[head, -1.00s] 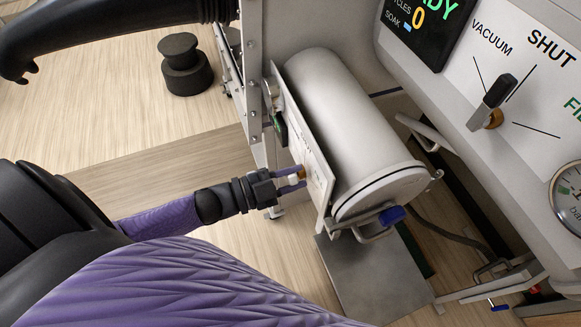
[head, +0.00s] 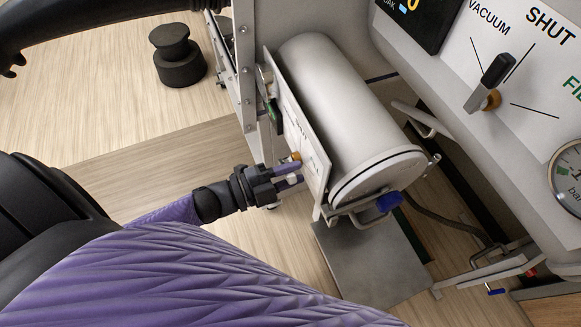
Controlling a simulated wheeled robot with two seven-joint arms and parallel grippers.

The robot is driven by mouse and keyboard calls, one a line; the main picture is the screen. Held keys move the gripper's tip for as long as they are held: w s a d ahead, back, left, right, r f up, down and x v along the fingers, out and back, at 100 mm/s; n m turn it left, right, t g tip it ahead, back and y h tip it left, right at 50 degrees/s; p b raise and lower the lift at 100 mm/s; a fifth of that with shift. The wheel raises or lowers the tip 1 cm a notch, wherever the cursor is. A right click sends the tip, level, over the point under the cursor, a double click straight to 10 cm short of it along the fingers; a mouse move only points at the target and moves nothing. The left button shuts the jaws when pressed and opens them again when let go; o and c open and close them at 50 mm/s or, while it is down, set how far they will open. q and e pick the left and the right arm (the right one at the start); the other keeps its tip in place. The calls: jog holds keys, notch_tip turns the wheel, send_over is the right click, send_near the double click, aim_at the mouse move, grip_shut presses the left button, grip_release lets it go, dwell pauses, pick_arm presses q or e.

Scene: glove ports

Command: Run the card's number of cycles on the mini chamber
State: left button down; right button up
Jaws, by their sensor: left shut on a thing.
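The mini chamber (head: 335,100) is a white cylinder lying on its side in the middle, with a round door (head: 380,175) and a blue-handled latch (head: 389,202) at its near end. A white valve panel (head: 308,150) stands along its left side; its small lettering is hard to read. My left gripper (head: 290,173) is at the panel's lower part, shut on the small pale valve handle (head: 292,180), which it partly hides. The valve's brass hub (head: 294,156) shows just above the fingers. My right gripper is out of view. No card is in view.
A large valve (head: 490,85) on the right panel has its black grip toward SHUT. A dark display (head: 418,18) is cut off at the top. A pressure gauge (head: 570,180) sits at right. A grey plate (head: 370,262) lies below the chamber. A black spool-shaped object (head: 178,55) stands upper left.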

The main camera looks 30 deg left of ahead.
pick_arm(q)
jog(key=shift+c, duration=2.4)
grip_release()
jog(key=v, duration=1)
